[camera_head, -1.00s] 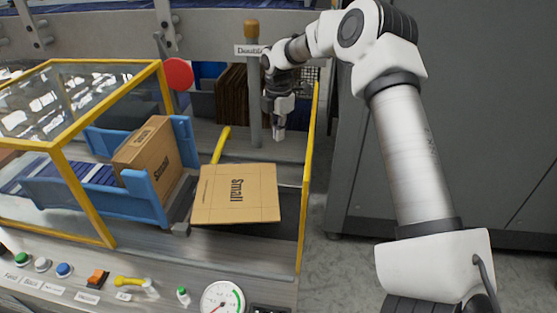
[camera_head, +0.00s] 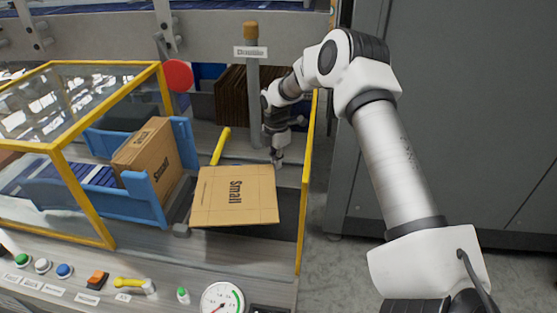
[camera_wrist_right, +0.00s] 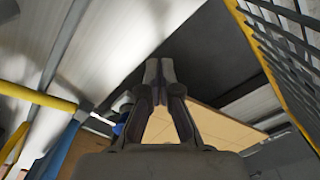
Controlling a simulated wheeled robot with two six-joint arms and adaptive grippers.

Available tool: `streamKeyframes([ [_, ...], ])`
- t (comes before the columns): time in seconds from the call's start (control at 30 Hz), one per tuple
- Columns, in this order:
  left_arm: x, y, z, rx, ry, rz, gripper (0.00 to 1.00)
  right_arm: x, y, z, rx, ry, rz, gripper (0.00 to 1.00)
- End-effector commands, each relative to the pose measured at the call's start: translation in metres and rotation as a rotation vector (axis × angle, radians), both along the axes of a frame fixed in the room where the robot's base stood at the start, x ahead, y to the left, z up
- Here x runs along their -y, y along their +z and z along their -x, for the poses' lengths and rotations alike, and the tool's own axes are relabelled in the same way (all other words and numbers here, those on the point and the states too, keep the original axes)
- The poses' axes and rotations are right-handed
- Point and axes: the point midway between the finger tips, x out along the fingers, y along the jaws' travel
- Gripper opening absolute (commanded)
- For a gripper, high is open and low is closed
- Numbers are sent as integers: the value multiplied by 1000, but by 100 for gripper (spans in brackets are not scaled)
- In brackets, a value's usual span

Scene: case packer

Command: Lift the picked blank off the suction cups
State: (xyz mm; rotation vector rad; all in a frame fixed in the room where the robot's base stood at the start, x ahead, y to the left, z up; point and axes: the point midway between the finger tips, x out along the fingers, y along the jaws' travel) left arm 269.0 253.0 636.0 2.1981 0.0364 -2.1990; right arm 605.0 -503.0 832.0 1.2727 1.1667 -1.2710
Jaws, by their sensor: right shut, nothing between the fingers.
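The picked blank (camera_head: 250,205) is a flat tan cardboard sheet marked "Small". It lies tilted at the front right of the machine, and I see no suction cups under it in the head view. My right gripper (camera_head: 277,161) is shut and empty, just beyond the blank's far right corner and apart from it as far as I can tell. In the right wrist view the shut fingertips (camera_wrist_right: 160,70) point past the blank (camera_wrist_right: 213,125), which shows behind the fingers. My left gripper is not in view.
A formed box (camera_head: 147,155) stands in the blue holder (camera_head: 185,145) on the left. A yellow handle (camera_head: 221,147) and a grey post (camera_head: 254,100) stand behind the blank. A yellow guard edge (camera_head: 304,190) runs right of it. More brown blanks (camera_head: 232,95) stand at the back.

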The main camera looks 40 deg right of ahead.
Motion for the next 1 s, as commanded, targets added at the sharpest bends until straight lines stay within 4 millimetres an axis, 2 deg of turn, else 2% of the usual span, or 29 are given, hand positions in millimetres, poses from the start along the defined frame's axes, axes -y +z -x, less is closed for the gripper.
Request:
streamKeyframes([
  [0.17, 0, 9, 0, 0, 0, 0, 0, -22, 2, -1, -2, 2, 0, 0],
  [0.47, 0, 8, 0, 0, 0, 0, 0, -23, 1, -2, -2, 0, -1, 0],
  [0.57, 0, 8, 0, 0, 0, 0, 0, -22, 6, -2, 0, 1, -1, 0],
  [0.67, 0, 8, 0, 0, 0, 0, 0, -22, 22, -2, 2, 1, -1, 0],
  [0.9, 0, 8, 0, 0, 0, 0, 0, -22, 84, -3, 3, 1, -1, 0],
  [1.0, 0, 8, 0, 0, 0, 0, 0, -22, 104, -3, 2, 1, 0, 0],
])
